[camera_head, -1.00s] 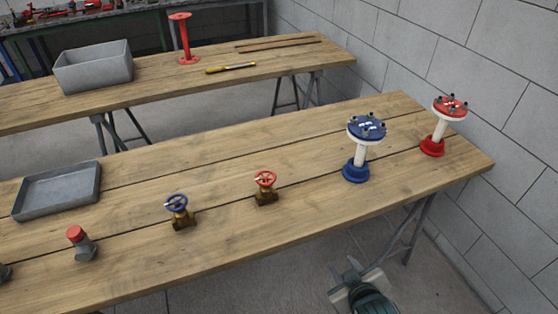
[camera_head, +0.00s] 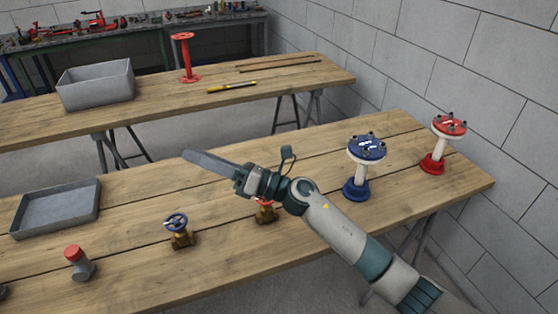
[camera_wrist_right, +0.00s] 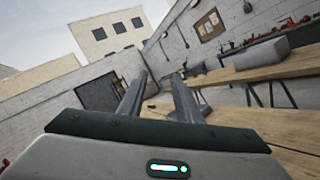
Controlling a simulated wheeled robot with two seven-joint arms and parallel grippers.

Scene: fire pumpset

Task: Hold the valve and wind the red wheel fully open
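The brass valve (camera_head: 264,215) with the red wheel (camera_head: 263,202) stands on the near wooden table. My right forearm and wrist cover much of this wheel in the head view. My right gripper (camera_head: 205,161) is beyond and left of the valve, raised over the table and pointing left, touching nothing I can see. In the right wrist view, the fingers of the right gripper (camera_wrist_right: 157,95) stand apart with nothing between them. A second brass valve with a blue wheel (camera_head: 177,224) stands to the left. My left gripper is not in view.
A blue flanged post (camera_head: 356,187) and a red flanged post (camera_head: 433,163) stand at the right. A grey tray (camera_head: 55,208) and a red-capped fitting (camera_head: 82,267) are at the left. The far table holds a grey bin (camera_head: 96,86). A block wall (camera_head: 440,75) bounds the right.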

